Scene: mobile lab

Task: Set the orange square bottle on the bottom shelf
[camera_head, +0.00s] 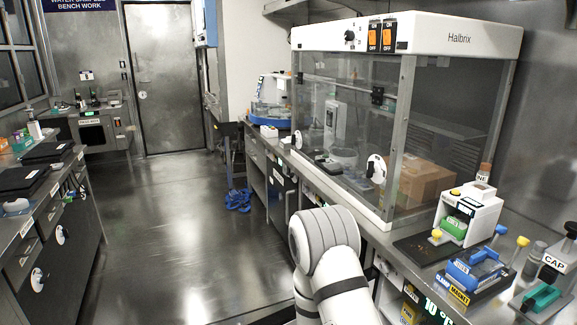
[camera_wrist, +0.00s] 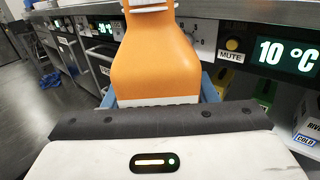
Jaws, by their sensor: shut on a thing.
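The orange square bottle (camera_wrist: 157,62) fills the middle of the wrist view, upright, with a white collar at its top edge and a white band low on its body. My gripper (camera_wrist: 160,95) is shut on it; bluish finger parts show on both sides of the bottle. The bottle's top is cut off by the frame and its base is hidden behind my wrist housing. In the head view neither the bottle nor the gripper shows; only my white arm does. I cannot make out the bottom shelf clearly; boxed goods (camera_wrist: 308,120) show under the counter at right.
The counter edge (camera_wrist: 230,12) runs above and behind the bottle, with a 10 °C display (camera_wrist: 287,54) at right. The floor (camera_head: 180,230) at left is clear.

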